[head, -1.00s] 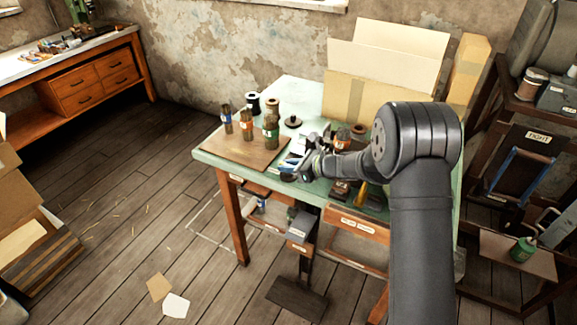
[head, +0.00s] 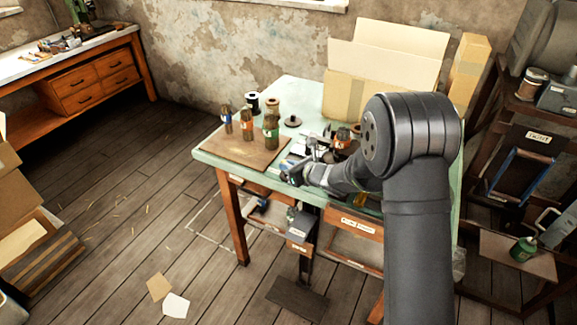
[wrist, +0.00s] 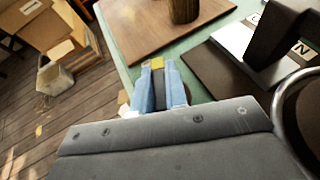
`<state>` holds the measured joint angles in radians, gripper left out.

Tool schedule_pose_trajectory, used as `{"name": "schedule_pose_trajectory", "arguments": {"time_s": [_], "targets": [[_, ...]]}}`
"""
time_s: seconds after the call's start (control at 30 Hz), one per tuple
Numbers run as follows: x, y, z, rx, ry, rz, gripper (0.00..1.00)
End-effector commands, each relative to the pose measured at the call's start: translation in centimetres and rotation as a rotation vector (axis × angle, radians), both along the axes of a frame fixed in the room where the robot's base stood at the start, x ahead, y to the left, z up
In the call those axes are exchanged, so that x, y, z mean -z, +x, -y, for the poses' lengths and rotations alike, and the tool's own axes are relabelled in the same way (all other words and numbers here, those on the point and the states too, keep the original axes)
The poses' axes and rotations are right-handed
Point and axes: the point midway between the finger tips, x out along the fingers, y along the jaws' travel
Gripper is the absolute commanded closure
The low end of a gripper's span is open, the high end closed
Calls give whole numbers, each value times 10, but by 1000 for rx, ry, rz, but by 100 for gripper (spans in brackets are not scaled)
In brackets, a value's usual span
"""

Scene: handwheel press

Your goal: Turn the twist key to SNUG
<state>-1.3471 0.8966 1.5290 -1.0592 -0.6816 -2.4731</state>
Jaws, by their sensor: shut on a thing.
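My gripper (wrist: 158,88) shows in the wrist view as two pale blue fingers, close together. A small yellow piece (wrist: 157,63) sits between their tips, and the gripper is shut on it. It may be the twist key, but most of it is hidden by the fingers. A white plate with dark letters (wrist: 235,38) lies to the right of the fingers; I cannot read SNUG on it. In the head view my gripper (head: 293,173) is at the front edge of the green table, beside the press, and the key cannot be made out there.
A brown board (head: 245,147) with several bottles (head: 247,121) lies left of my gripper on the green table (head: 300,90). A dark block (wrist: 280,30) and a curved metal rim (wrist: 290,105) are close on the right in the wrist view. An open carton (head: 385,75) stands behind.

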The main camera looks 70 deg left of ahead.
Motion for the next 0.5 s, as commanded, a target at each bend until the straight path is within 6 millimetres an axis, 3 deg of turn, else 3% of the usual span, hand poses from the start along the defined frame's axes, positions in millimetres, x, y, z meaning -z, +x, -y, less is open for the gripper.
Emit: {"name": "schedule_pose_trajectory", "arguments": {"time_s": [0.5], "targets": [[0, -1, 0, 247, -1, -1, 100]]}}
